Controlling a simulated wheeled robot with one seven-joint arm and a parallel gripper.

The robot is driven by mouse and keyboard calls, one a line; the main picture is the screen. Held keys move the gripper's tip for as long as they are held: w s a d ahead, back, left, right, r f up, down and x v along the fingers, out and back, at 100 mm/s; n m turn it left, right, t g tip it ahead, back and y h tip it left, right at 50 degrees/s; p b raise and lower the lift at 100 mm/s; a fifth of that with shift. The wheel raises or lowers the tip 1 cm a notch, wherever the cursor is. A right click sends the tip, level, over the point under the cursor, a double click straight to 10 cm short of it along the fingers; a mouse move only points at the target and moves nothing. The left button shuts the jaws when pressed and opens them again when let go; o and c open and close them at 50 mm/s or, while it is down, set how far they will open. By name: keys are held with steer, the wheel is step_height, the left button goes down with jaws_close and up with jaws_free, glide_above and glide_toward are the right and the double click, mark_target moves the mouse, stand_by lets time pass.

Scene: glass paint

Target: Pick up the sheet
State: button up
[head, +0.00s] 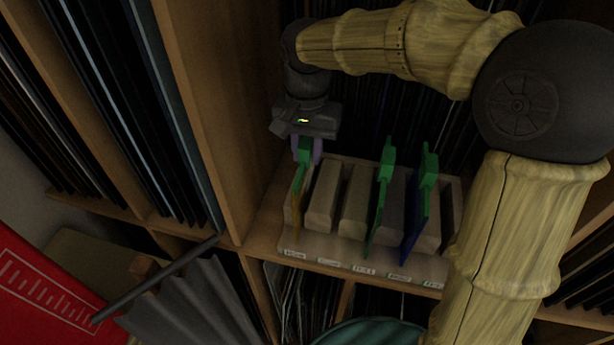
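A slotted rack (320,262) with pale upright dividers stands on a wooden shelf. An amber sheet (296,209) stands in its left slot, with a green tab (304,151) on top. A green sheet (376,220) with a green tab stands near the middle. A blue sheet (416,222) with a green tab stands further right. My gripper (307,153) points down over the amber sheet, its fingers on either side of that tab. I cannot tell whether they press on it. The task does not say which sheet is meant.
A wooden upright panel (222,110) rises just left of my gripper. Tall dark sheets fill the shelves behind the rack and at left. Small labels run along the rack's front. A red panel (42,300) and a grey ridged object (190,305) are at lower left.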

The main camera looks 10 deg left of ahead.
jaws_close()
step_height(320, 180, up, 10)
steer(key=shift+r+b, duration=0.1)
steer(key=shift+b, duration=1)
